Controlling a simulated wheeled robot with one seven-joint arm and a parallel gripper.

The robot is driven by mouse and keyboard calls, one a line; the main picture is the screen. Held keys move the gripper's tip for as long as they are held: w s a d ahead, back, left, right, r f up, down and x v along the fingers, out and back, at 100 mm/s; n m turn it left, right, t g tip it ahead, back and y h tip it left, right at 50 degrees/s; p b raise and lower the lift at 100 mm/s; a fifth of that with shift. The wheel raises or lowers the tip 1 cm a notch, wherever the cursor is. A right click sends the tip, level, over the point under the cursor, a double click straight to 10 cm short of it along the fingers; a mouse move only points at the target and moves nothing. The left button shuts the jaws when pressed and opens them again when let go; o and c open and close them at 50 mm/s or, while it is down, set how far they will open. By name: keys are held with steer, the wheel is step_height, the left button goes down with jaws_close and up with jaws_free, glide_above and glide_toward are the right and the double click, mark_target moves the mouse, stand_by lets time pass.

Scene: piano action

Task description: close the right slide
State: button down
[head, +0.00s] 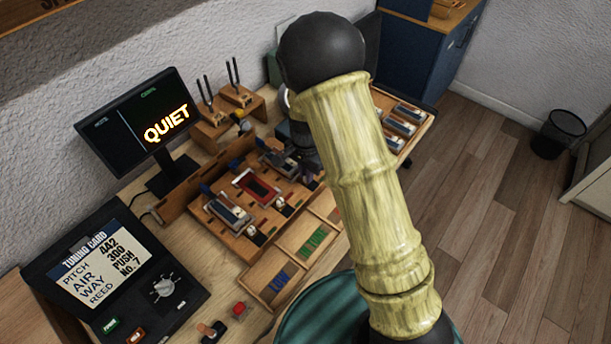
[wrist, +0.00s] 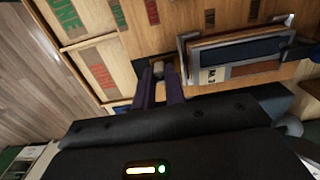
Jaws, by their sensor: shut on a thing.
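My gripper (wrist: 158,85) has its two dark purple fingers shut around a small pale knob (wrist: 158,68) on the wooden board, in the wrist view. A metal-framed slide unit (wrist: 238,58) with a dark blue block and a white label lies just right of the fingers. In the head view my gripper (head: 312,172) is over the right part of the wooden board (head: 240,246), partly hidden by my arm. A slide unit (head: 280,161) shows beside it, and another (head: 228,213) sits at the board's left. I cannot tell how far the right slide is open.
A red-framed piece (head: 256,187) lies mid-board. Trays with blue and green strips (head: 313,240) line the front. Tuning forks (head: 234,78) stand behind. A screen (head: 135,115) reads QUIET. A tuning card panel (head: 105,270) lies left. More units (head: 402,122) sit on the right.

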steer(key=shift+w+a+r, duration=0.1)
steer(key=shift+w+a, duration=0.2)
steer(key=shift+w, duration=0.05)
steer(key=c, duration=1.4)
jaws_free()
steer(key=shift+w, duration=0.1)
steer(key=shift+c, duration=0.2)
step_height(320, 180, up, 17)
steer(key=shift+r+b, duration=0.15)
steer(key=shift+b, duration=0.25)
